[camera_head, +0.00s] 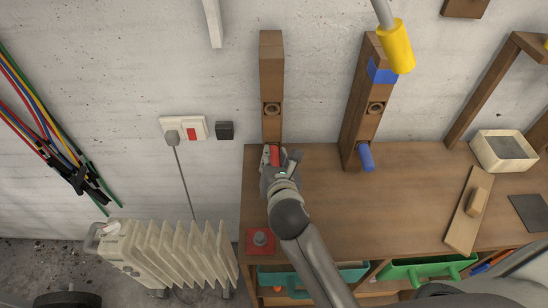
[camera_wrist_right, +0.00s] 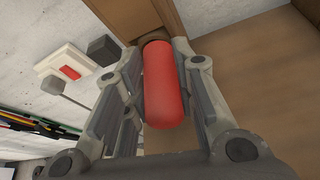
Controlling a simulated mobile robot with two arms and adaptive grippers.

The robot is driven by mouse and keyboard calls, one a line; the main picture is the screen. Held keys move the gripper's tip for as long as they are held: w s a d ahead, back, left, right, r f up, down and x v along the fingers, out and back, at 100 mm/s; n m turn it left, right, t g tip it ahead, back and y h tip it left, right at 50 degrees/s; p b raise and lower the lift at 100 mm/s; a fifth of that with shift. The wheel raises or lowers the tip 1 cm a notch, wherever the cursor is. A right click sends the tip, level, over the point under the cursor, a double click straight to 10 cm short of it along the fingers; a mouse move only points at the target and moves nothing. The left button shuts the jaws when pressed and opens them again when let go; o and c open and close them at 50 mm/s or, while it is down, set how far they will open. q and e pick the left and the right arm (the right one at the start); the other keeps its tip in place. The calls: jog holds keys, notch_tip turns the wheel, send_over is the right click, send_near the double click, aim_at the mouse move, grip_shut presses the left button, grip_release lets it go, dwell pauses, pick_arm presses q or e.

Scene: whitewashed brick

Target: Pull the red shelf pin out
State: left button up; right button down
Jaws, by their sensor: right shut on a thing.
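The red shelf pin (camera_wrist_right: 161,85) is a smooth red cylinder between the fingers of my right gripper (camera_wrist_right: 161,100) in the wrist view. Its far end meets the wooden upright (camera_wrist_right: 130,14); how deep it sits there is hidden. In the head view the red pin (camera_head: 275,155) shows at the foot of the left wooden upright (camera_head: 272,80), and my right gripper (camera_head: 279,160) is shut on it. My left gripper is not in view.
A second upright (camera_head: 355,115) with blue tape holds a blue pin (camera_head: 366,157) to the right. The wooden bench (camera_head: 400,210) is mostly clear, with a white box (camera_head: 503,150) and a wooden float (camera_head: 466,212) at right. A yellow-ended object (camera_head: 396,46) hangs above.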

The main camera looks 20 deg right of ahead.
jog(key=shift+s+a+p, duration=0.15)
jog(key=shift+s+p, duration=0.1)
jog(key=shift+s, duration=0.35)
jog(key=shift+s+a+p, duration=0.15)
jog(key=shift+s+p, duration=0.05)
jog(key=shift+s, duration=0.4)
jog(key=shift+s+a+p, duration=0.2)
jog(key=shift+s+a, duration=0.05)
jog(key=shift+s, duration=0.55)
jog(key=shift+s+a+p, duration=0.2)
jog(key=shift+s+p, duration=0.05)
jog(key=shift+s, duration=0.5)
jog(key=shift+s+a+p, duration=0.2)
jog(key=shift+s+a, duration=0.05)
jog(key=shift+s, duration=0.55)
jog(key=shift+r, duration=0.1)
notch_tip(320, 180, up, 8)
jog(key=p, duration=0.9)
